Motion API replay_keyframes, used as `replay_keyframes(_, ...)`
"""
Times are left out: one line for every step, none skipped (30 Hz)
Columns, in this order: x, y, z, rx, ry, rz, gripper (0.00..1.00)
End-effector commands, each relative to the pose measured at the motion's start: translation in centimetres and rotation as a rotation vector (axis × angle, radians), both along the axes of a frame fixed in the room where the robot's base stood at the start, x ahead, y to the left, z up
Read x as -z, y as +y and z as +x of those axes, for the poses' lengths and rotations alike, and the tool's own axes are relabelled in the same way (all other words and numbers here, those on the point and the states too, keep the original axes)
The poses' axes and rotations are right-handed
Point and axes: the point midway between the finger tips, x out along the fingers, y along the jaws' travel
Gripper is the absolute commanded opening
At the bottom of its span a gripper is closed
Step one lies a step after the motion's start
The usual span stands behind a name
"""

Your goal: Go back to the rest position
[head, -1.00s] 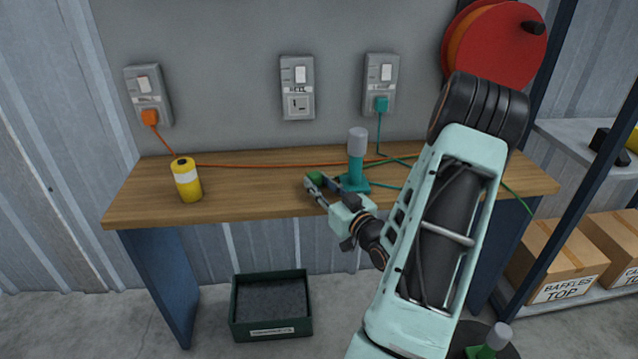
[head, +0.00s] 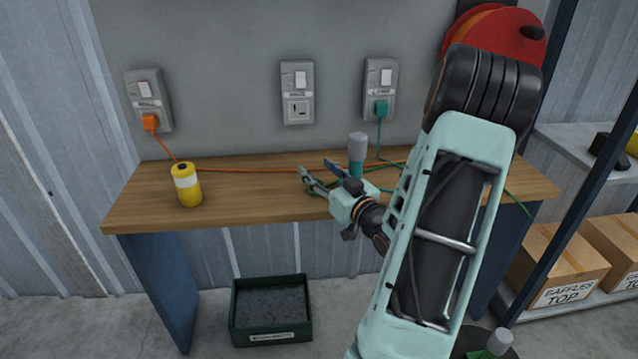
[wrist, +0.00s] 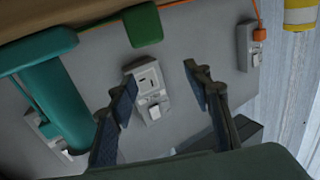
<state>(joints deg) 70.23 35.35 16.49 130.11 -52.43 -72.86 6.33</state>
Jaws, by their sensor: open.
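My gripper (head: 317,169) is open and empty above the middle of the workbench, left of a teal device with a grey cap (head: 357,147). In the wrist view my gripper (wrist: 160,84) shows two dark fingers spread apart with nothing between them. A green block (wrist: 143,25), which looks like a plug, lies at the bench edge beyond the fingers, apart from them. In the head view it is mostly hidden by the gripper. My forearm reaches in from the lower right and hides part of the bench.
The workbench (head: 240,208) carries a yellow can (head: 187,186) at left and orange and green cords. Three wall sockets hang behind; the middle one (head: 297,92) is empty. A dark bin (head: 270,309) stands below. A shelf with cardboard boxes (head: 560,265) and a red reel (head: 500,35) are at right.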

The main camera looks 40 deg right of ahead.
Motion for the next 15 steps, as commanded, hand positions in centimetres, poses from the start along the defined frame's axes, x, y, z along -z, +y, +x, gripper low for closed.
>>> replay_keyframes(-0.9, 0.0, 0.0, -0.001, -0.001, -0.005, 0.46)
replay_keyframes(-1.4, 0.0, 0.0, -0.001, -0.002, -0.004, 0.46)
replay_keyframes(-1.9, 0.0, 0.0, -0.001, -0.001, -0.005, 0.46)
replay_keyframes(-2.3, 0.0, 0.0, 0.000, -0.001, -0.004, 0.46)
replay_keyframes(-2.6, 0.0, 0.0, 0.000, -0.001, -0.004, 0.46)
replay_keyframes(-3.0, 0.0, 0.0, 0.000, -0.001, -0.004, 0.46)
replay_keyframes(-3.3, 0.0, 0.0, -0.001, -0.001, -0.003, 0.46)
replay_keyframes(-3.6, 0.0, 0.0, -0.001, -0.001, -0.002, 0.46)
replay_keyframes(-3.9, 0.0, 0.0, -0.001, -0.001, -0.002, 0.46)
replay_keyframes(-4.1, 0.0, 0.0, -0.001, -0.001, -0.002, 0.46)
replay_keyframes(-4.2, 0.0, 0.0, 0.000, -0.001, -0.001, 0.46)
replay_keyframes(-4.4, 0.0, 0.0, 0.000, -0.001, -0.001, 0.46)
replay_keyframes(-4.5, 0.0, 0.0, 0.000, 0.000, 0.000, 0.46)
replay_keyframes(-4.6, 0.0, 0.0, 0.000, 0.000, 0.000, 0.46)
replay_keyframes(-4.6, 0.0, 0.0, 0.000, 0.000, 0.000, 0.46)
